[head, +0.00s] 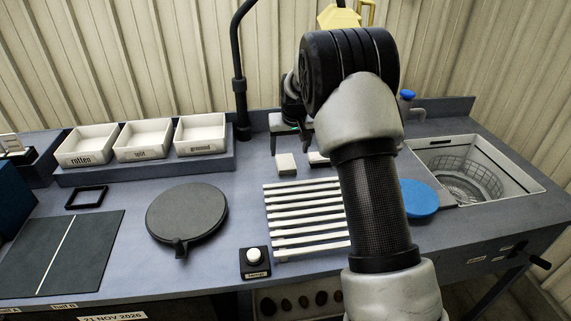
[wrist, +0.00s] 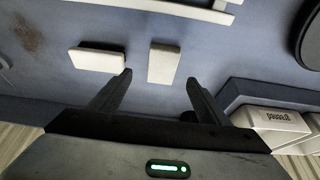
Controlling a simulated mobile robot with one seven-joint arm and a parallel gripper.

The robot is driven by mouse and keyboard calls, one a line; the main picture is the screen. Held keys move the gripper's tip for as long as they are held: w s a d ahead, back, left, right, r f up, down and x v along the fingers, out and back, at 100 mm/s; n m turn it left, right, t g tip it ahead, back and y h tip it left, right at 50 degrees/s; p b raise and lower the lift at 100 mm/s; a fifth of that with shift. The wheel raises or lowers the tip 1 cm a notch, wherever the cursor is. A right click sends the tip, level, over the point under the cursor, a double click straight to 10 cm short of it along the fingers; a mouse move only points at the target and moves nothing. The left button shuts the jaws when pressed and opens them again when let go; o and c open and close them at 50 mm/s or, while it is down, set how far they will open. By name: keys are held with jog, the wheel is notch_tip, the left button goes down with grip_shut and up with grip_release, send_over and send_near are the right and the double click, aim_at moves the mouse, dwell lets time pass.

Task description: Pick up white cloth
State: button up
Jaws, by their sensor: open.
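Two small pale pieces lie on the blue-grey worktop. One is a plain off-white folded-looking block (head: 286,164), likely the white cloth; it also shows in the wrist view (wrist: 163,62). The other is a white piece with a dark lower edge (wrist: 97,58), partly behind my arm in the head view (head: 317,157). I cannot tell for sure which is cloth. My gripper (head: 289,146) is open and empty, pointing down above the worktop. In the wrist view the plain block appears between and just beyond the fingertips (wrist: 158,77), not gripped.
A white slatted rack (head: 300,220) lies in front of the pieces. Three labelled white trays (head: 145,140) stand on a step at left. A round dark plate (head: 187,213) lies left of the rack. A blue disc (head: 419,198) and a sink with basket (head: 470,165) are at right.

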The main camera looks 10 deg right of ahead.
aim_at(286, 163)
jog(key=x, duration=0.7)
jog(key=shift+a+f, duration=0.25)
jog(key=shift+f, duration=0.05)
jog(key=shift+s, duration=0.1)
jog(key=c, duration=1.2)
notch_tip(286, 163, up, 10)
jog(key=shift+r, duration=0.1)
jog(key=shift+c, duration=0.2)
jog(key=o, duration=0.4)
jog(key=shift+c, duration=1)
